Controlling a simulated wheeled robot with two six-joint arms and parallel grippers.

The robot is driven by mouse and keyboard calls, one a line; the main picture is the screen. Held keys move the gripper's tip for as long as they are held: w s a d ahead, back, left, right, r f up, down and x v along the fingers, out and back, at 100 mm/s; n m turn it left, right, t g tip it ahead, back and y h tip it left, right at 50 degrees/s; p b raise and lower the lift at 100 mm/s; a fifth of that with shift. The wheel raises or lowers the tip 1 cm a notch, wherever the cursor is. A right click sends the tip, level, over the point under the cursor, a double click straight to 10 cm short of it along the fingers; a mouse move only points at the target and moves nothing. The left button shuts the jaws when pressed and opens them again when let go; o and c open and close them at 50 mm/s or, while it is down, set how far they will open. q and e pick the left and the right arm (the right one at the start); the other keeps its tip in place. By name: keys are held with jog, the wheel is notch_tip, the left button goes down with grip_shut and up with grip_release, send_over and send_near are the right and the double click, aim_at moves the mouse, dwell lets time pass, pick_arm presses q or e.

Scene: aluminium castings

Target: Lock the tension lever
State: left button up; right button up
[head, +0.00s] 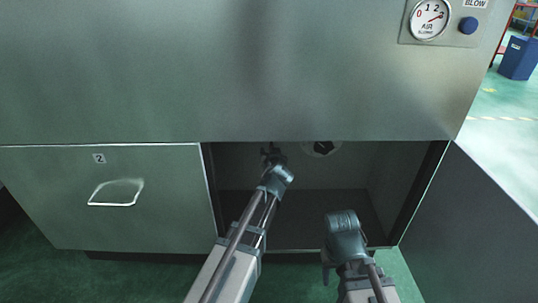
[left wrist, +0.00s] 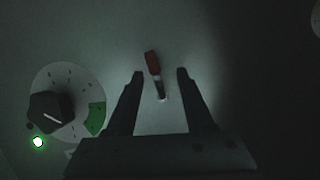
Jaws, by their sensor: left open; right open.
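The tension lever (left wrist: 152,64) shows in the left wrist view as a short red handle on a dark stem. It is tilted a little, its red end up and to the left, on a pale panel. My left gripper (left wrist: 160,74) is open, with one finger on each side of the lever in the picture; I see no contact. In the head view my left gripper (head: 271,154) reaches into the open cabinet compartment, and the lever cannot be made out there. My right gripper (head: 328,264) is low in front of the compartment, its fingers hard to make out.
A dial with a black knob and green sector (left wrist: 97,117) is left of the lever, a green lamp (left wrist: 38,141) below it. The compartment door (head: 450,225) stands open at right. A closed door (head: 150,220) with a handle is at left.

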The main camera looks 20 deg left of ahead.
aim_at(271, 143)
pick_arm(q)
jog(key=shift+b+x, duration=0.6)
jog(key=shift+x, duration=1.75)
jog(key=shift+c, duration=0.4)
grip_shut()
